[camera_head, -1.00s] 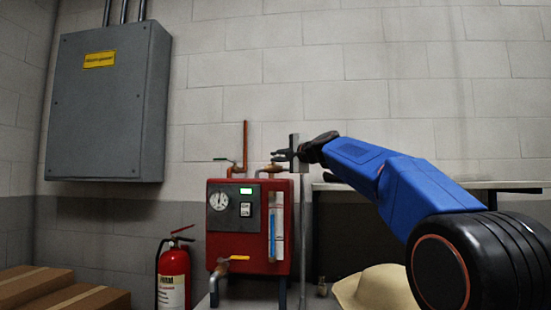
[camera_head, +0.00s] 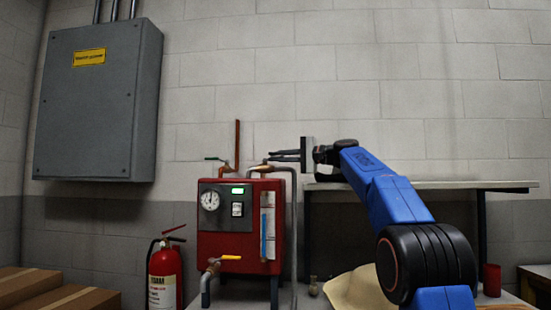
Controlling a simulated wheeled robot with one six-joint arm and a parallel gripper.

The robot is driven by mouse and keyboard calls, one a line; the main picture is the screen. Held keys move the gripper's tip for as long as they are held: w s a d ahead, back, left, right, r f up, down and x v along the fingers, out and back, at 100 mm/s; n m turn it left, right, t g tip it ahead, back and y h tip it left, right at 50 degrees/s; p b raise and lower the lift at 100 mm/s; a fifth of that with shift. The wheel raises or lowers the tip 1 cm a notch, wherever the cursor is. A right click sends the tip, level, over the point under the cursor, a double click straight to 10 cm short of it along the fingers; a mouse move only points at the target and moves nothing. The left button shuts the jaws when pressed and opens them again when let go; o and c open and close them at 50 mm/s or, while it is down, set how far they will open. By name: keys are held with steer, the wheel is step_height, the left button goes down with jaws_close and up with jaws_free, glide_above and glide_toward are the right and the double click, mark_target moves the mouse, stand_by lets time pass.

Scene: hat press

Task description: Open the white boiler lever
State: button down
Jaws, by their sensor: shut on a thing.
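The red boiler (camera_head: 240,225) stands left of centre, with a dial, a green display and a glass gauge on its front. My gripper (camera_head: 276,157) reaches in from the right, level with the pipe fittings just above the boiler's top right. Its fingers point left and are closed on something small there. The white lever cannot be made out clearly; the fingers cover the spot at the copper fitting (camera_head: 262,168).
A red fire extinguisher (camera_head: 164,276) stands left of the boiler. A grey electrical cabinet (camera_head: 95,105) hangs on the wall. A shelf (camera_head: 450,185) runs behind my arm. A tan hat (camera_head: 350,288) lies below it. Cardboard boxes (camera_head: 45,288) are at the lower left.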

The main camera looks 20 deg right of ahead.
steer(key=shift+d+n+g+y, duration=0.15)
steer(key=shift+n+g+y, duration=0.15)
steer(key=shift+g, duration=0.1)
steer(key=c, duration=1.9)
jaws_free()
steer(key=shift+w, duration=0.1)
steer(key=shift+o, duration=0.2)
steer(key=v, duration=1.7)
steer(key=shift+s+d, duration=0.1)
steer(key=shift+s, duration=0.1)
